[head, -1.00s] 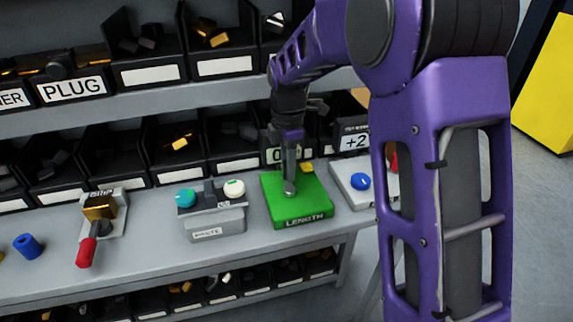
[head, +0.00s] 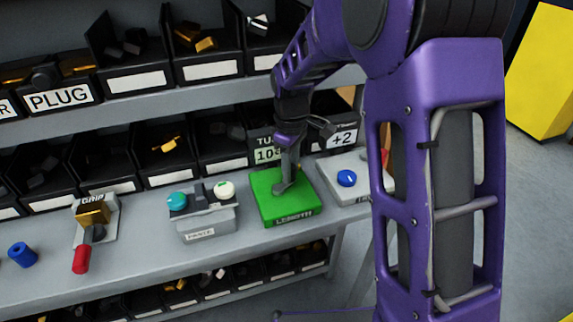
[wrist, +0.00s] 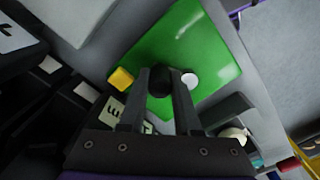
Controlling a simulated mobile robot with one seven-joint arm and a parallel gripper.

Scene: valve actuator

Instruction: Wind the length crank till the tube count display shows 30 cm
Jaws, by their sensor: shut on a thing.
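The green length crank base (head: 300,208), marked LENGTH, sits on the grey bench in the head view. It also shows in the wrist view (wrist: 215,40). My gripper (head: 284,187) is over it, pointing down. In the wrist view my gripper's fingers (wrist: 167,84) are shut on the dark crank knob (wrist: 160,82). A pale round part (wrist: 190,79) shows just beside the knob. The tube count display (head: 264,155) stands behind the base and appears to read 10; my arm hides its right part.
A +2 sign (head: 343,139) and a white box with a blue button (head: 347,178) stand right of the crank. A grey PASTE box (head: 203,224) with teal and white knobs is left. A red-handled GRIP lever (head: 82,259) is farther left. Bins line the back.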

